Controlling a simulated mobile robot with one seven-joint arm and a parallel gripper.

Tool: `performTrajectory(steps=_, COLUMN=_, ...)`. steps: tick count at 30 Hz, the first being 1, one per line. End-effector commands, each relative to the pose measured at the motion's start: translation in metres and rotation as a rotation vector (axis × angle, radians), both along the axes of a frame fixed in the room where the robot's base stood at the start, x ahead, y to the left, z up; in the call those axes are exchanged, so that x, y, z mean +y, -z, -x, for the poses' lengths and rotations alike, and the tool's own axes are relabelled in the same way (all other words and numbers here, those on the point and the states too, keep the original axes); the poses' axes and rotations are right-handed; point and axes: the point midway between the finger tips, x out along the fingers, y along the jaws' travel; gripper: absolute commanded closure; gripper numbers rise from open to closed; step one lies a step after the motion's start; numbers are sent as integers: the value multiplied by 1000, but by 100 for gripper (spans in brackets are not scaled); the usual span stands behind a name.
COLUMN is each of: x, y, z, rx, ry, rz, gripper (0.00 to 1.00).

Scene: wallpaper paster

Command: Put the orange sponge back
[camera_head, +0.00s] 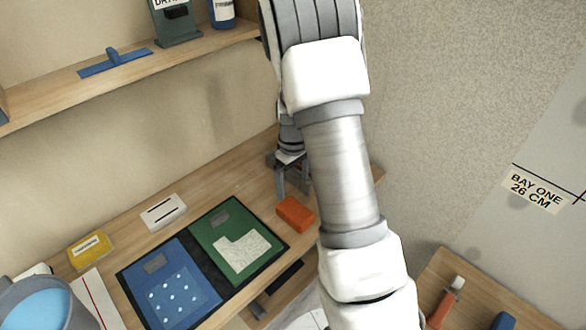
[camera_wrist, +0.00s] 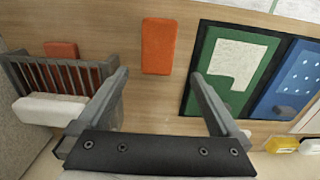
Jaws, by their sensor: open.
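An orange sponge (camera_head: 295,213) lies on the wooden bench, just right of the green board. In the wrist view the orange sponge (camera_wrist: 158,46) is ahead of the fingertips, centred between them and not gripped. My gripper (camera_head: 291,192) is open and empty near the sponge; it also shows in the wrist view (camera_wrist: 159,76) with its fingers wide apart. A grey slatted rack (camera_wrist: 80,72) stands left of the sponge in the wrist view. An orange-red block (camera_wrist: 62,50) shows at the rack's far side, and a white block (camera_wrist: 50,109) at its near side. My arm hides the rack in the head view.
A green board (camera_head: 238,232) and a blue board (camera_head: 168,290) lie in a dark tray. A white slotted block (camera_head: 163,212), a yellow block (camera_head: 90,250) and a bucket (camera_head: 40,305) are further left. A shelf (camera_head: 60,100) runs above; a wall rises at right.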

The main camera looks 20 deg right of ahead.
Motion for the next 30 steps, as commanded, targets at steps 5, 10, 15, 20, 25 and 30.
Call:
performTrajectory(steps=5, x=0, y=-32, z=-1, rx=-3, ry=-1, rz=0, gripper=0)
performTrajectory(steps=10, x=1, y=-46, z=0, rx=-2, ry=0, rz=0, gripper=0)
performTrajectory(steps=15, x=10, y=-76, z=7, rx=-37, ry=25, rz=-10, gripper=0)
performTrajectory(steps=20, x=27, y=-127, z=27, rx=-106, ry=79, rz=-28, gripper=0)
performTrajectory(steps=25, x=45, y=-176, z=60, rx=-178, ry=139, rz=-49, gripper=0)
performTrajectory(steps=30, x=61, y=-215, z=97, rx=-250, ry=195, rz=-65, gripper=0)
